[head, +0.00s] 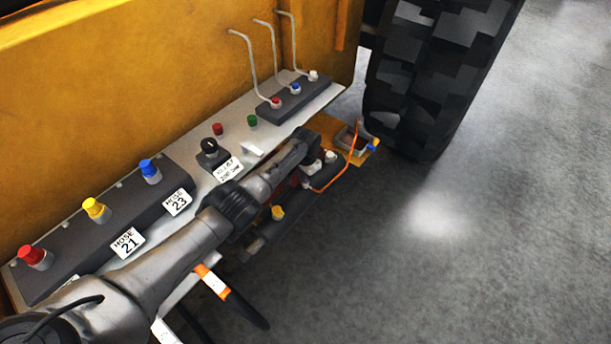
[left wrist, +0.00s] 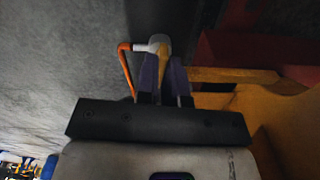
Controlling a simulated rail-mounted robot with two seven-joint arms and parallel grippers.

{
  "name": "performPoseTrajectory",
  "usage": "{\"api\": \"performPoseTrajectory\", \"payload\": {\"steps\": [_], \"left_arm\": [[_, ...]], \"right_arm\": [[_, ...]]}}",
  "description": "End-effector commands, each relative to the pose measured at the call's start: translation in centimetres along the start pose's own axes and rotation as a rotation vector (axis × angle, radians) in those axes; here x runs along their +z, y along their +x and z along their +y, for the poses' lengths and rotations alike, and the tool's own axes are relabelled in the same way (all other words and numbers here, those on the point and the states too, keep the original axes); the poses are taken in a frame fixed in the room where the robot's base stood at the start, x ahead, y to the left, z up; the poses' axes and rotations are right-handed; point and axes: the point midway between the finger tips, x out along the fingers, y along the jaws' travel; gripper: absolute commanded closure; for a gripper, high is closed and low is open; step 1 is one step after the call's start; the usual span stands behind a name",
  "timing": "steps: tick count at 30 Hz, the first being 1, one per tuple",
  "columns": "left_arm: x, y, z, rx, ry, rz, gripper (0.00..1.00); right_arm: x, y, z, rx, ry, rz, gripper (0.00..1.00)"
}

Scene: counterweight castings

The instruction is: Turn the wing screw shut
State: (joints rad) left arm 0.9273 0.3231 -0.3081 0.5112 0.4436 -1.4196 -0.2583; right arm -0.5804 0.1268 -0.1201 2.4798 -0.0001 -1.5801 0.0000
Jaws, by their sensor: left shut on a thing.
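My left gripper (head: 316,168) reaches over the low ledge beside the yellow machine, its arm crossing the panel from the left. In the left wrist view its two dark purple fingers (left wrist: 164,72) are closed on a narrow yellowish piece, which I take to be the wing screw (left wrist: 163,50). Most of the screw is hidden between the fingers, so its wings and how far it is turned cannot be made out. A pale cap and a bent orange rod (left wrist: 125,62) show right beside the fingertips; the orange rod (head: 349,155) also shows in the head view. My right gripper is not in view.
The grey panel (head: 235,130) carries red, yellow and blue capped fittings, a black knob (head: 211,150) and labels. A small open tray (head: 352,138) lies beyond the gripper. A large tyre (head: 425,75) stands at the back. The floor at right is clear.

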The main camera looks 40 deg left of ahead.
Motion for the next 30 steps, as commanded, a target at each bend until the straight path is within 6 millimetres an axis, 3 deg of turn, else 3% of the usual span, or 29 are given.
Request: {"api": "performPoseTrajectory", "payload": {"steps": [14,30], "left_arm": [[-0.02,-0.07,0.01,0.000,0.088,0.000,1.00],[-0.08,-0.10,0.01,-0.001,0.572,0.002,1.00]], "right_arm": [[-0.11,-0.14,-0.26,-0.007,0.009,0.002,0.57],[-0.18,-0.35,-0.22,-0.006,0.008,0.002,0.57]]}}
